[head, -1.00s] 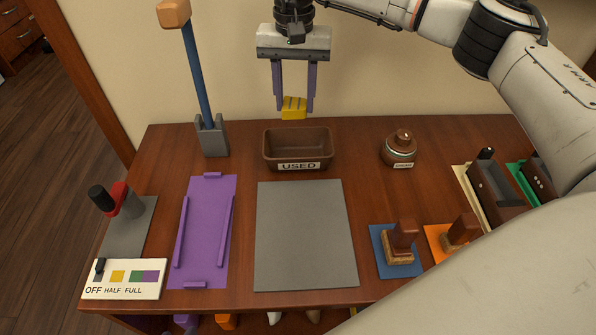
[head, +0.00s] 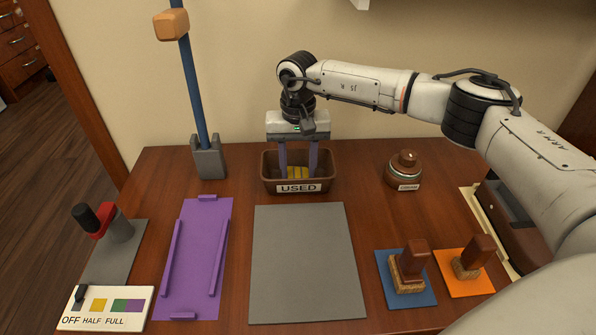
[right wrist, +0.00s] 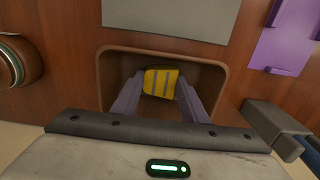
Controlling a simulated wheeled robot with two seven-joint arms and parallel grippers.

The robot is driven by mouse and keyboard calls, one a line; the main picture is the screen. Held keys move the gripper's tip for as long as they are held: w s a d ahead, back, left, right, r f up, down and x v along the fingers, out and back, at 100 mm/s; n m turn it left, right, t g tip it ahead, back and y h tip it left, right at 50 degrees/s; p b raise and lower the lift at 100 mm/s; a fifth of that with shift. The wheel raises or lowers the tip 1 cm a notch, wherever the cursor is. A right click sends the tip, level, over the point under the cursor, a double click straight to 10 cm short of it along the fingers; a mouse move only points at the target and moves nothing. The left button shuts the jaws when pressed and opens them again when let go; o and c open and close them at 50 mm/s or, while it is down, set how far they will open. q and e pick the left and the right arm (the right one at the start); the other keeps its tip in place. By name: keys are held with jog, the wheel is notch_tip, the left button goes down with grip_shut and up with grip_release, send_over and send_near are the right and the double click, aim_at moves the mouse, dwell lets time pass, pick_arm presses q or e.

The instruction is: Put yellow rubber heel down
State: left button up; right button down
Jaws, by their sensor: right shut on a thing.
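The yellow rubber heel (head: 297,172) is a small yellow block with grey stripes, and it also shows in the right wrist view (right wrist: 160,83). My right gripper (head: 298,172) points down into the brown bin labelled USED (head: 268,184), its purple fingers shut on the heel. The heel is inside the bin, below the rim; whether it touches the bin floor I cannot tell. In the right wrist view the fingers (right wrist: 158,92) lie on either side of the heel, within the bin walls (right wrist: 222,72). My left gripper is not in view.
A grey mat (head: 305,262) lies in front of the bin, a purple tray (head: 200,255) left of it. A post in a grey stand (head: 208,160) rises behind left. A brown jar (head: 403,168) stands right.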

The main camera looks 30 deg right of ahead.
jog(key=shift+f, duration=0.15)
jog(key=c, duration=1.1)
grip_release()
